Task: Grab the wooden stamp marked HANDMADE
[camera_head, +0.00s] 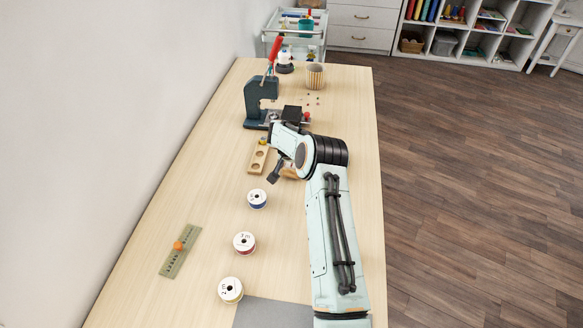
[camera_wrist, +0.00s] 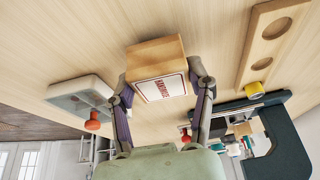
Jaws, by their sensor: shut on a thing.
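The wooden stamp (camera_wrist: 155,52) is a light wood block with a white face plate bearing red lettering that appears to read HANDMADE. In the wrist view it sits between the two fingers of my gripper (camera_wrist: 161,82), which are shut on its sides. The lettered face is turned toward the wrist camera. I cannot tell whether the block touches the table. In the head view a small part of the stamp (camera_head: 289,174) shows beneath my arm, and the rest is hidden.
A wooden holder with round holes (camera_head: 257,160) lies left of my gripper, with a dark press (camera_head: 254,97) behind it. Thread spools (camera_head: 244,243) and a ruler (camera_head: 180,252) with an orange piece lie nearer. A striped cup (camera_head: 315,76) stands farther back.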

